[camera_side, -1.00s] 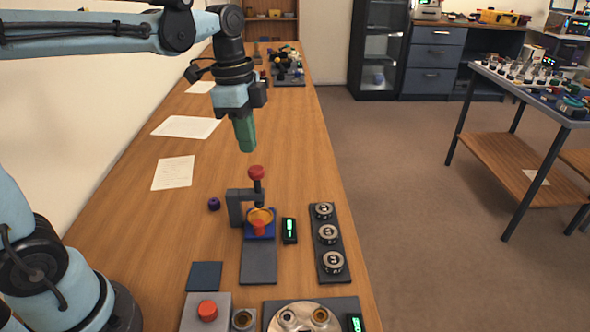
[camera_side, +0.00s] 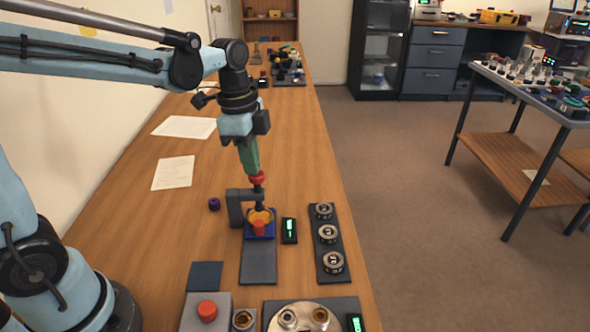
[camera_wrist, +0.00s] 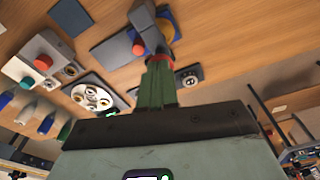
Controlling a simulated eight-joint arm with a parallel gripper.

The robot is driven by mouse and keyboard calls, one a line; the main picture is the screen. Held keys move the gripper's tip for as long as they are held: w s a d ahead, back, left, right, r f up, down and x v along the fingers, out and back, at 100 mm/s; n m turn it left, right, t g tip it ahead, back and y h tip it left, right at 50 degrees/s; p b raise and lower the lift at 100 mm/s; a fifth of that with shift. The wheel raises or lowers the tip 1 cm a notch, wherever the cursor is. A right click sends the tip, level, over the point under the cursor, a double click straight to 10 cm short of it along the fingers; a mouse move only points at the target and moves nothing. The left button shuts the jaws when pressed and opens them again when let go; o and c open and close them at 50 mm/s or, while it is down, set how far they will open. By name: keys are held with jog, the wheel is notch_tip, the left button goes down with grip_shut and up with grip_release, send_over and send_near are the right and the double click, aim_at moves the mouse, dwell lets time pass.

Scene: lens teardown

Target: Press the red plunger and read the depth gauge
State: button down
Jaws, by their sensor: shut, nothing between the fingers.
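The red plunger (camera_side: 257,178) tops a black shaft on a dark C-shaped press stand (camera_side: 236,207). My gripper (camera_side: 254,172) is shut and empty, with its green fingertips on or just above the plunger's red cap; the exact contact is hard to tell. In the wrist view the green fingers (camera_wrist: 157,82) cover most of the red cap. Under the shaft sits a blue block (camera_side: 260,238) with an orange ring and a red piece in it. The depth gauge (camera_side: 289,230), a small black box with a lit green display, stands right of the press; its digits are too small to read.
A dark strip with several round metal parts (camera_side: 329,246) lies at the right. A red button on a grey box (camera_side: 207,311) and a round silver plate (camera_side: 304,317) are in front. A small purple ring (camera_side: 214,204) and papers (camera_side: 173,173) lie left.

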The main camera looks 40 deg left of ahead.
jog(key=shift+f, duration=1.8)
jog(key=shift+s+a+r, duration=0.25)
jog(key=shift+s+a, duration=0.15)
jog(key=shift+a, duration=0.35)
jog(key=shift+s+a+r, duration=0.25)
jog(key=shift+s+a, duration=0.1)
jog(key=shift+a, duration=0.35)
jog(key=shift+d+r, duration=0.1)
notch_tip(320, 180, up, 12)
jog(key=a, duration=0.1)
jog(key=shift+s, duration=0.3)
